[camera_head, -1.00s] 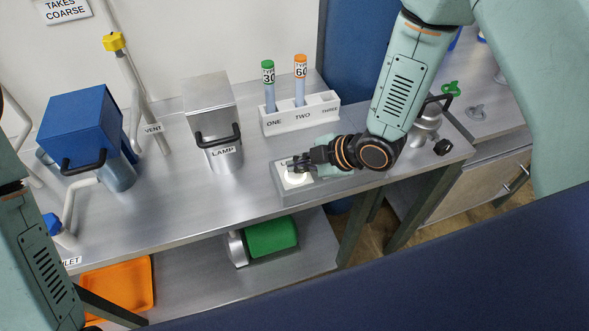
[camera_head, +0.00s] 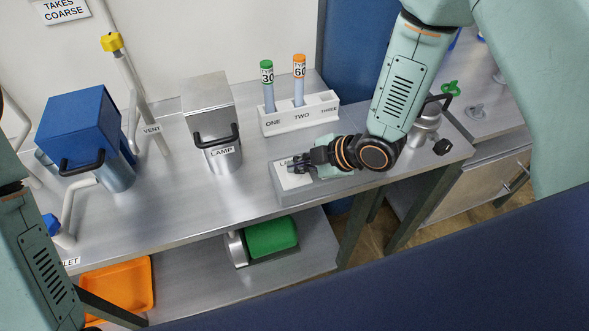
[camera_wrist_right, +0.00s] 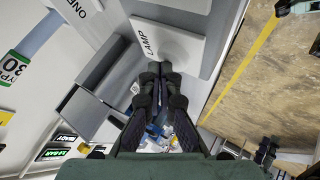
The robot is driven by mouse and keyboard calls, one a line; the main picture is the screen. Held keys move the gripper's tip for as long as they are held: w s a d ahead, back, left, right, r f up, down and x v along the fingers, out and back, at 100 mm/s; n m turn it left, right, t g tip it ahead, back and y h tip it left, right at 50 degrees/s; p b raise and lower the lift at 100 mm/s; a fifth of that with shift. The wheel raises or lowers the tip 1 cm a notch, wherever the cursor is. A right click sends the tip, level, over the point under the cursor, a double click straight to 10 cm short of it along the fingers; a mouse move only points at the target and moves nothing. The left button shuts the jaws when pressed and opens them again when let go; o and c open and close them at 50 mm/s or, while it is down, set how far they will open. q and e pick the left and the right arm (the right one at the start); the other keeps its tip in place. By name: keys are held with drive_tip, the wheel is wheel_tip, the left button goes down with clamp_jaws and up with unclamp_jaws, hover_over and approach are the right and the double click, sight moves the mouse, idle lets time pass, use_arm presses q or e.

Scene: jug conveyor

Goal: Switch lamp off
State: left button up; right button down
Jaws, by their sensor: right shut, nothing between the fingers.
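The switch box (camera_head: 312,191) is a grey block near the bench's front edge, with a white plate (camera_wrist_right: 196,24) on top labelled LAMP. In the right wrist view, a pale round button (camera_wrist_right: 178,50) sits on the plate, partly behind my fingertips. My right gripper (camera_head: 294,164) is shut and empty. Its tips (camera_wrist_right: 160,70) are over the plate at the button; I cannot tell whether they touch it. The lamp housing (camera_head: 208,101), a grey metal box with a black handle and a LAMP label, stands on the bench left of the switch. My left gripper is out of view.
A white rack (camera_head: 300,119) with two capped tubes stands behind the switch. A blue box (camera_head: 80,122) with a black handle and a vent pipe are at left. A metal vessel (camera_head: 428,120) stands right of my right forearm. Clear bench lies in front of the lamp housing.

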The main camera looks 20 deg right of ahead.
drive_tip(key=shift+f, duration=0.4)
drive_tip(key=shift+s, duration=0.1)
drive_tip(key=shift+r, duration=0.4)
drive_tip(key=shift+r+p, duration=0.1)
drive_tip(key=shift+p, duration=0.2)
wheel_tip(320, 180, up, 6)
drive_tip(key=p, duration=0.5)
